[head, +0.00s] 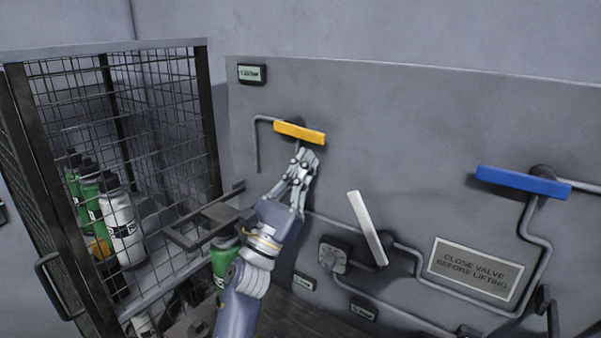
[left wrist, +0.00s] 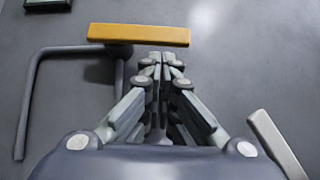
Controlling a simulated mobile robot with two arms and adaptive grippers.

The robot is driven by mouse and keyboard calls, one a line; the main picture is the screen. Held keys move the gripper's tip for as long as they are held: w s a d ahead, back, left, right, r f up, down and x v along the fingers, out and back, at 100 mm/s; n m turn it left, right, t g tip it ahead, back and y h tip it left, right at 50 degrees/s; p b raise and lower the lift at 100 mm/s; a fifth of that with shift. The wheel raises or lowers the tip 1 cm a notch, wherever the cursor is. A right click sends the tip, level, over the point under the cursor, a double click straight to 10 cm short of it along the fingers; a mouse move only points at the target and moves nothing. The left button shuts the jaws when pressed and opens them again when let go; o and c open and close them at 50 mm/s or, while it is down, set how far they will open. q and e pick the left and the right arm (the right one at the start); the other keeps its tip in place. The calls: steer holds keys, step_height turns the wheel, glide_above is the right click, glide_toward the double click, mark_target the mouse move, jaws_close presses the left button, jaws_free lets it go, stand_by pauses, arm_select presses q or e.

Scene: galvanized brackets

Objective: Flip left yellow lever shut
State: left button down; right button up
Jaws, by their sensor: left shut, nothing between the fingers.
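The yellow lever (head: 300,133) is on the grey wall panel at the upper middle of the head view, lying nearly level with a slight tilt down to the right. It also shows level near the top of the left wrist view (left wrist: 138,35). My left gripper (head: 308,155) is shut and empty, its fingertips just below the lever in the picture. In the left wrist view its closed fingertips (left wrist: 162,57) sit just under the lever; I cannot tell whether they touch. My right gripper is in neither view.
A white lever (head: 367,228) stands steeply tilted right of my arm, and a blue lever (head: 523,181) is farther right. Grey pipes run along the panel. A sign (head: 476,272) reads "close valve before lifting". A mesh cage (head: 165,120) with several bottles stands at the left.

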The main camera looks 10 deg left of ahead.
mark_target(304, 130)
arm_select(q)
steer(key=shift+r, duration=0.35)
steer(key=shift+d+r, duration=0.15)
steer(key=shift+r, duration=0.6)
steer(key=shift+s, duration=0.1)
